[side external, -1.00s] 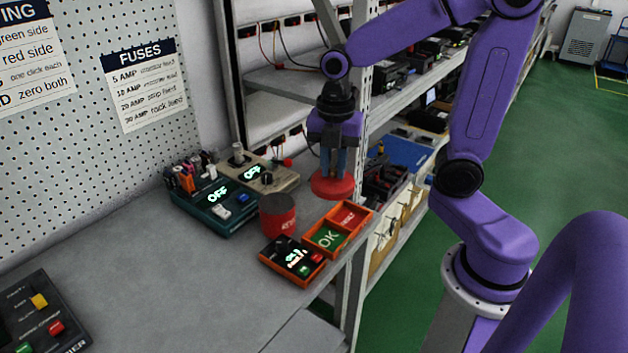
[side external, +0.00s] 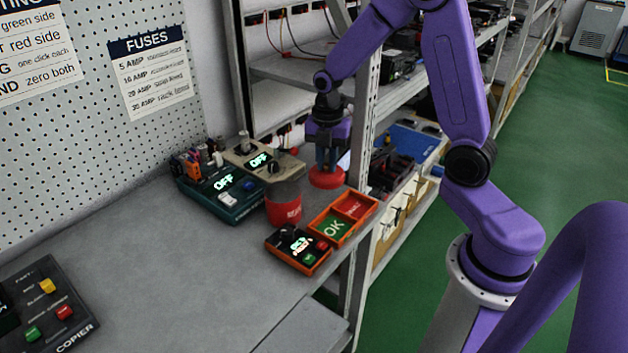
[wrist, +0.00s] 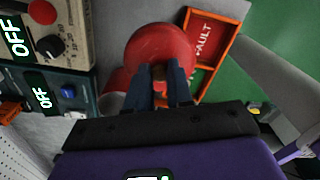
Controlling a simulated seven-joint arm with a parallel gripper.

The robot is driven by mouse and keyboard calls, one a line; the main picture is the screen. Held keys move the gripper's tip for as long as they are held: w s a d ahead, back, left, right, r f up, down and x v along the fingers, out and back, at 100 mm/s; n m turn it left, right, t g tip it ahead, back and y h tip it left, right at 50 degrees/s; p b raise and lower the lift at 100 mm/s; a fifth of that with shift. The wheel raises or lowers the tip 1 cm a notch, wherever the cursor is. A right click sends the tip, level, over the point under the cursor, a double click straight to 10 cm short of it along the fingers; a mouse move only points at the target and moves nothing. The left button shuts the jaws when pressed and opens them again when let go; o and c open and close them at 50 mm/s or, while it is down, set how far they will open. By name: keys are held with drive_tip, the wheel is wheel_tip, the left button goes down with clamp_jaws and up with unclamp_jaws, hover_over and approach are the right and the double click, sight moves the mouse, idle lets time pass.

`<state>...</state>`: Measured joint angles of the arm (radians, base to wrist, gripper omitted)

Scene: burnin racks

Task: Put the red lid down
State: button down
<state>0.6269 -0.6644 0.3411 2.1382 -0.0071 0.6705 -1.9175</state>
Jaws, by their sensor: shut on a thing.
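The red lid (side external: 327,179) is a round disc with a knob. My gripper (side external: 327,160) points down and is shut on the lid's knob. In the wrist view the lid (wrist: 160,52) lies beyond the fingertips of my gripper (wrist: 160,76) and covers part of what is below it. A red canister (side external: 284,207) stands on the bench to the left and nearer the camera. In the side view the lid is close above the bench or on it; I cannot tell whether it touches.
An orange tray (side external: 348,207) with OK and FAULT compartments lies right of the canister. A small orange meter (side external: 298,252), a teal unit (side external: 222,195) and a beige unit (side external: 262,160) stand around. A shelf post (side external: 363,120) rises behind.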

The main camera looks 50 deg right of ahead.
drive_tip(key=w+f, duration=0.4)
drive_tip(key=f, duration=0.1)
drive_tip(key=shift+w+d+f, duration=0.2)
drive_tip(key=shift+d+f, duration=0.05)
drive_tip(key=shift+d, duration=0.1)
drive_tip(key=shift+f, duration=1.6)
drive_tip(key=shift+f, duration=0.1)
drive_tip(key=c, duration=1)
unclamp_jaws()
